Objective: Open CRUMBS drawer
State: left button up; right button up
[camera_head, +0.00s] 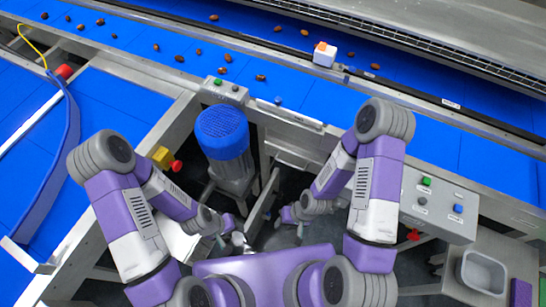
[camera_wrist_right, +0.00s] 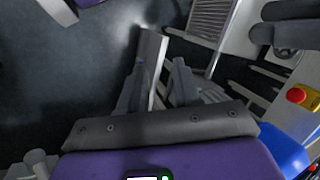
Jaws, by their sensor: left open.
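My right gripper (camera_head: 288,214) is low under the belt's near edge. In the right wrist view its fingers (camera_wrist_right: 157,82) stand apart, with a pale flat metal piece (camera_wrist_right: 152,58) showing beyond and partly behind one finger. That piece may be the slanting grey panel (camera_head: 262,197) in the head view. I cannot tell if it belongs to the CRUMBS drawer, and no such label is legible. A metal front (camera_head: 290,158) sits below the belt edge. My left gripper (camera_head: 230,228) is open and low at the centre left, apart from the panel.
A blue-capped motor (camera_head: 223,135) stands left of the panel. A control box (camera_head: 437,203) with buttons is at right, a grey bin (camera_head: 482,272) beside it. Dark floor (camera_wrist_right: 60,90) is clear in the wrist view.

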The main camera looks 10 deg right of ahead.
jog(key=s+d+f+n+g+h+b, duration=0.2)
jog(key=s+f+n+g+h+b, duration=0.4)
jog(key=f, duration=0.4)
jog(key=w+d+f+n+t+h+b, duration=0.3)
jog(key=w+d+f+h+b, duration=0.2)
jog(key=d, duration=0.2)
jog(key=n+t+h+b, duration=0.2)
jog(key=n+t+b, duration=0.3)
jog(key=t, duration=1.1)
send_near(291, 165)
jog(key=w+d+f+m+b, duration=0.1)
jog(key=w, duration=0.1)
jog(key=b+x, duration=0.1)
jog(key=x, duration=0.7)
jog(key=shift+b, duration=0.3)
